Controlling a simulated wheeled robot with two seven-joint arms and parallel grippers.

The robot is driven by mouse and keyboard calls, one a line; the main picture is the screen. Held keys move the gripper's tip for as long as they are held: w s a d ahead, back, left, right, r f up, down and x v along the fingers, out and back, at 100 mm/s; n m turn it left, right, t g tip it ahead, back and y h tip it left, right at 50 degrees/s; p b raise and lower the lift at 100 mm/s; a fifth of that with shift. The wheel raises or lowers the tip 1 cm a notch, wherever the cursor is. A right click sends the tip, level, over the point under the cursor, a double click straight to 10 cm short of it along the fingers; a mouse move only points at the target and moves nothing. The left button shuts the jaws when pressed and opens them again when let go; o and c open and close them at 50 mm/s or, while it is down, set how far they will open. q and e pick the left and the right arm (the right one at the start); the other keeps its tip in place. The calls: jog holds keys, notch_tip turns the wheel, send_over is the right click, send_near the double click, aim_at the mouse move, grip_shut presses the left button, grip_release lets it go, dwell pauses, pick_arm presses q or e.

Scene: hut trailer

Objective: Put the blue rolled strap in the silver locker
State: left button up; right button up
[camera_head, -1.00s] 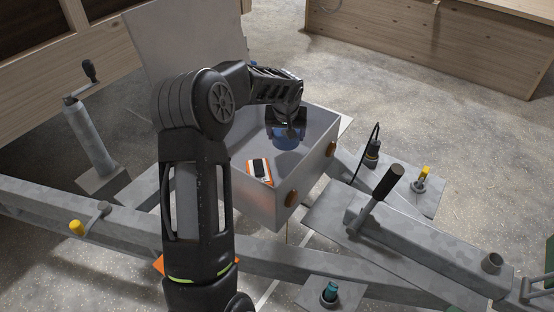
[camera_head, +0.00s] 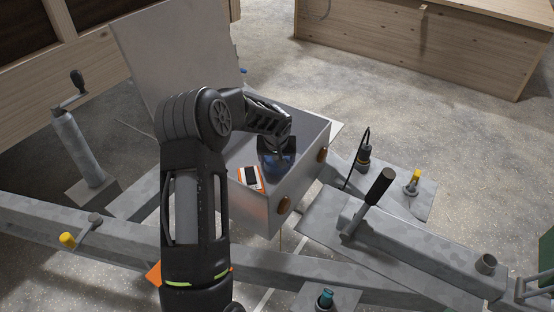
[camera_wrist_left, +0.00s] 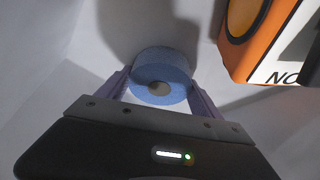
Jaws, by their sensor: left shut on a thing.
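The silver locker (camera_head: 252,207) is an open grey metal box on the trailer frame, its lid (camera_head: 178,50) standing up at the back left. My left gripper (camera_head: 277,158) reaches down inside it. In the left wrist view, the left gripper (camera_wrist_left: 160,98) is shut on the blue rolled strap (camera_wrist_left: 161,68), a blue roll with a hole in its middle, between the locker's pale walls. In the head view the strap is mostly hidden by the gripper. I cannot tell whether the strap touches the locker floor. My right gripper is not in view.
An orange and white device (camera_head: 250,178) lies inside the locker beside the gripper; it also shows in the left wrist view (camera_wrist_left: 270,40). A black-handled lever (camera_head: 367,203) stands to the right, a crank jack (camera_head: 80,145) to the left. Wooden walls stand behind.

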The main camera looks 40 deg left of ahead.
pick_arm(q)
jog(key=shift+f, duration=0.15)
jog(key=o, duration=1.6)
jog(key=shift+c, duration=0.2)
jog(key=shift+r, duration=0.3)
jog(key=v, duration=1.1)
jog(key=shift+s+d+r, duration=0.15)
jog(key=shift+d+r, duration=0.05)
jog(key=shift+r, duration=0.15)
